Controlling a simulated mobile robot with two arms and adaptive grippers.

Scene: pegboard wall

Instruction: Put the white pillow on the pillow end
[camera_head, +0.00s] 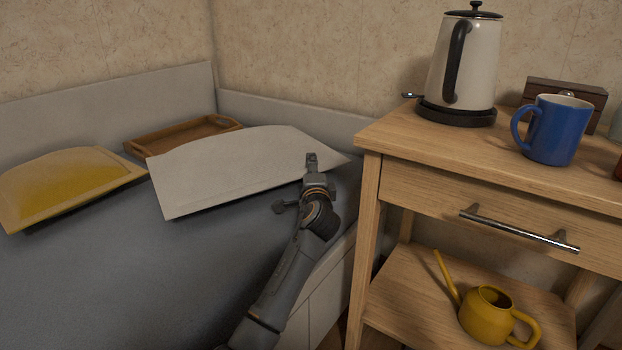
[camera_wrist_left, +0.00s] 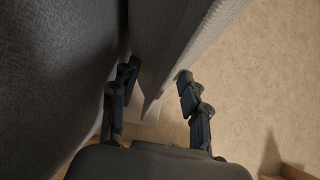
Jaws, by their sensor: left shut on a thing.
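The white pillow (camera_head: 240,165) is over the grey bed (camera_head: 110,275), between the yellow pillow and the bed's right edge. I cannot tell whether its underside touches the bed. My left gripper (camera_head: 312,168) is shut on the pillow's right end, near the bedside table. In the left wrist view, the white pillow (camera_wrist_left: 167,40) runs between the two fingers of the left gripper (camera_wrist_left: 157,76). The pillow end of the bed appears to be by the pale boards (camera_head: 150,95), partly behind the pillow. My right gripper is not in view.
A yellow pillow (camera_head: 70,182) lies at the left, and a brown wooden tray (camera_head: 185,130) sits partly behind the white pillow. A wooden bedside table (camera_head: 400,150) stands close on the right, with a kettle (camera_head: 465,70), a blue mug (camera_head: 555,130) and a yellow watering can (camera_head: 488,315).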

